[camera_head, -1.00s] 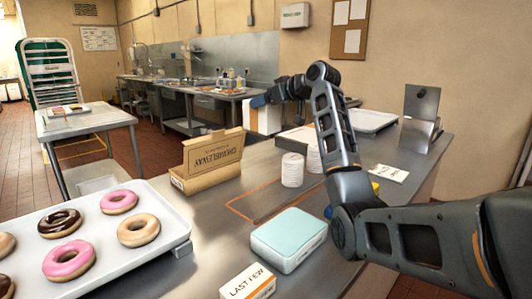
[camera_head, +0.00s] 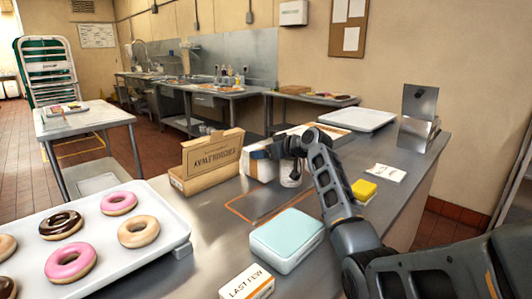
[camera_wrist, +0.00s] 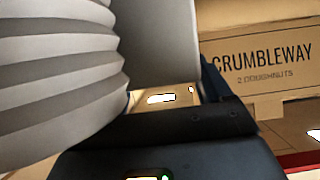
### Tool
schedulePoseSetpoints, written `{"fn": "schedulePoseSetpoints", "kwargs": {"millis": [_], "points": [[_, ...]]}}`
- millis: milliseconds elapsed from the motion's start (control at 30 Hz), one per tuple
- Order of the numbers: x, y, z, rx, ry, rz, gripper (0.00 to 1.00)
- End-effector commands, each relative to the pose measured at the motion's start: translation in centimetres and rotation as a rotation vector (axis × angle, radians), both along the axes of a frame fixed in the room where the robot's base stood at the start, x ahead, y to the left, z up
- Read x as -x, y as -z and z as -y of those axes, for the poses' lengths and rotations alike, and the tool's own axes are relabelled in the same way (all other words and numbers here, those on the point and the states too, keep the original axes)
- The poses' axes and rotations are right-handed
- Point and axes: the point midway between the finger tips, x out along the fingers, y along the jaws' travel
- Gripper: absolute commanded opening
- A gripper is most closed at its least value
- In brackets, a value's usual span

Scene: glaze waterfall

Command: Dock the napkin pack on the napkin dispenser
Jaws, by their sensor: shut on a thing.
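The napkin pack (camera_head: 259,169) looks like a white block with an orange-brown side. My gripper (camera_head: 262,154) is shut on it, low over the counter beside the open cardboard box. In the wrist view the pale smooth face of the pack (camera_wrist: 155,40) stands between the ridged white stack and a dark blue finger. I cannot tell whether the pack touches the counter. A steel stand with an upright plate (camera_head: 418,120) at the counter's far right may be the napkin dispenser. My arm partly hides the white stack (camera_head: 290,177).
The cardboard doughnut box (camera_head: 212,162) stands left of the pack; its lettering shows in the wrist view (camera_wrist: 262,62). A teal case (camera_head: 287,240), a "LAST FEW" block (camera_head: 247,282), a doughnut tray (camera_head: 165,228), a yellow sponge (camera_head: 364,190) and a white tray (camera_head: 357,120) stand around. The orange-outlined counter patch (camera_head: 262,207) is clear.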

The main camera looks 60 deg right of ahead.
Motion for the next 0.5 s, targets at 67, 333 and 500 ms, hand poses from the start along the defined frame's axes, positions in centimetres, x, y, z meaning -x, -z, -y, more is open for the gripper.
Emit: {"fn": "schedulePoseSetpoints", "kwargs": {"millis": [67,333,500], "points": [[0.01,0.42,0.02,0.001,0.001,0.002,0.19],[0.00,0.61,0.03,0.001,0.001,0.003,0.19],[0.01,0.76,0.04,0.001,0.001,0.002,0.87]]}}
